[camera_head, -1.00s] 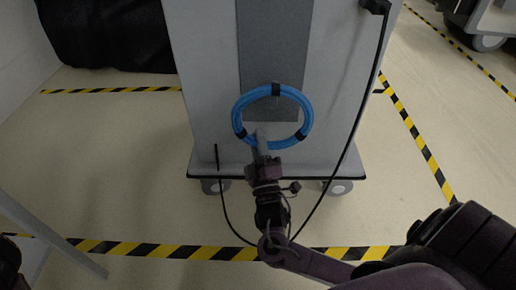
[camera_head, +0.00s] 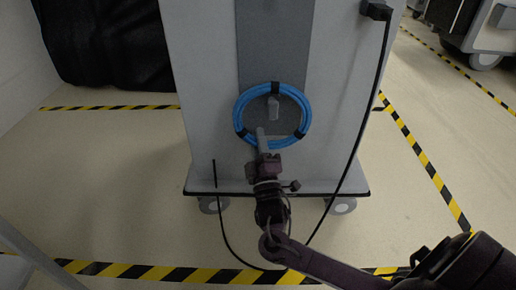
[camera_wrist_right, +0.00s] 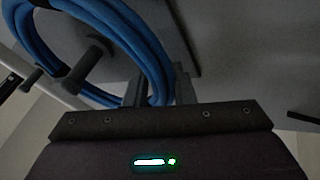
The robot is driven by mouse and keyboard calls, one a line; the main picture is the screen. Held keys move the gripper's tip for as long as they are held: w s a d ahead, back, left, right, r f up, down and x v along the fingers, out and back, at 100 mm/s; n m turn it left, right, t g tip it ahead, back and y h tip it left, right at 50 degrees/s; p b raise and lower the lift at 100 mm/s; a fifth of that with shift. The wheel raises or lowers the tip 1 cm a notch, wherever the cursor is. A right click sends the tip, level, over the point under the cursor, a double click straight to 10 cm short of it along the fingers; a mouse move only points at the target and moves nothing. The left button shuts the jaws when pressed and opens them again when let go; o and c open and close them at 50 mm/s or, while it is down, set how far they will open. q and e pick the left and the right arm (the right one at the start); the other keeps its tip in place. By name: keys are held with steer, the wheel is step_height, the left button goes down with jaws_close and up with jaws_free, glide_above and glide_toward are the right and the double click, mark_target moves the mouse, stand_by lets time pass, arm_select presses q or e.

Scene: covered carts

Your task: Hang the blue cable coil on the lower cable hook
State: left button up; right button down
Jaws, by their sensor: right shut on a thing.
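The blue cable coil (camera_head: 241,103), a ring with black ties, is upright against the cart's dark grey panel. A short grey hook (camera_head: 273,110) shows inside the ring, near its top. In the right wrist view the coil (camera_wrist_right: 150,48) fills the upper left, and a hook with a dark round end (camera_wrist_right: 84,66) shows within its loop. I cannot tell whether the coil rests on the hook. My right gripper (camera_head: 262,139) is shut on the coil's lower edge; its fingers also show in the wrist view (camera_wrist_right: 160,92). My left gripper is not in view.
The grey cart (camera_head: 205,120) stands on castors. A black cable (camera_head: 362,140) runs from its upper right down to the floor. Yellow-black tape (camera_head: 190,274) marks the floor. A black cover (camera_head: 105,45) is at back left, another cart (camera_head: 490,35) at far right.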

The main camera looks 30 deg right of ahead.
steer(key=shift+w+d+f+b, duration=0.2)
steer(key=shift+w+f+b, duration=0.15)
steer(key=shift+f, duration=0.4)
steer(key=shift+w+f, duration=0.1)
steer(key=shift+f, duration=0.3)
